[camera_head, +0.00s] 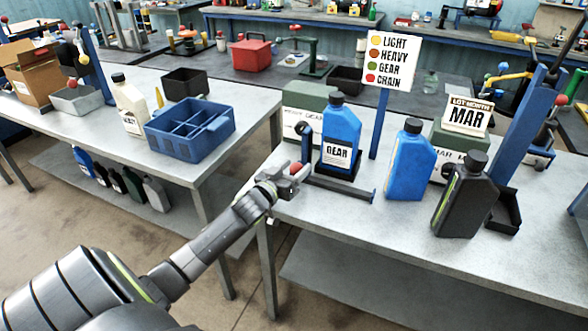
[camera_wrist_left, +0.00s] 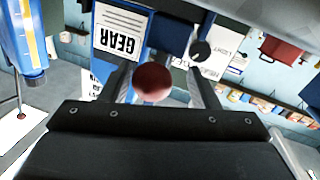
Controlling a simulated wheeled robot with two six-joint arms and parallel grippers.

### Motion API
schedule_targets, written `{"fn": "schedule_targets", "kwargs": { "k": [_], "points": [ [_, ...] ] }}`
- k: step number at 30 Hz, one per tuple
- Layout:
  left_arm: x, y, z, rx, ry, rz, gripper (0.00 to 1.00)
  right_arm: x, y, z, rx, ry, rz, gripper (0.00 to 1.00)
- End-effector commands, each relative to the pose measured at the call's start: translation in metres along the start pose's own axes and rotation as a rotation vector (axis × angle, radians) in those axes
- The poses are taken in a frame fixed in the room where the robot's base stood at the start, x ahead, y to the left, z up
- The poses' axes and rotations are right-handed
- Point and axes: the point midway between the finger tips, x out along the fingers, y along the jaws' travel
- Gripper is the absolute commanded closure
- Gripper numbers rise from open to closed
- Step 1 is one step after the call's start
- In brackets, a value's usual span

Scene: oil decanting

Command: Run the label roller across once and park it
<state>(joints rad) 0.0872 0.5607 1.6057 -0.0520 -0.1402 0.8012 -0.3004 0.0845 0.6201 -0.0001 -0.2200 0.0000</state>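The label roller's red knob (camera_head: 296,168) is at the left end of a dark stand (camera_head: 340,190) on the right-hand table. A blue bottle labelled GEAR (camera_head: 341,130) stands upright in that stand. My left gripper (camera_head: 292,177) is at the knob. In the left wrist view the red knob (camera_wrist_left: 153,82) lies between the two fingers (camera_wrist_left: 158,90), with a gap on each side, so the gripper looks open around it. The GEAR label (camera_wrist_left: 119,35) appears upside down behind the knob. The roller itself is not clearly visible. My right gripper is out of view.
A second blue bottle (camera_head: 408,160) and a dark grey bottle (camera_head: 465,198) stand to the right. A blue crate (camera_head: 190,130) is on the left table. The right table's front is clear.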

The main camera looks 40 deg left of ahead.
Motion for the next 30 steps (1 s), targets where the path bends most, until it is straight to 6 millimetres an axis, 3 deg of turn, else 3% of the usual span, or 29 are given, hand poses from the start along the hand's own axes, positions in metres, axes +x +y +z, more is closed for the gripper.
{"fn": "schedule_targets", "kwargs": {
  "k": [5, 11, 30],
  "points": [
    [-0.002, 0.000, 0.001, 0.000, 0.000, 0.001, 0.45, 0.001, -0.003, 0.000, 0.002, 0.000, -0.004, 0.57],
    [-0.021, -0.001, 0.003, 0.002, -0.002, 0.001, 0.45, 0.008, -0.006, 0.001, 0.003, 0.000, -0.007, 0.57],
    [-0.129, -0.002, 0.004, 0.005, -0.003, -0.002, 0.45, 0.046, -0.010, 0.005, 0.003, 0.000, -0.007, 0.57]
  ]
}}
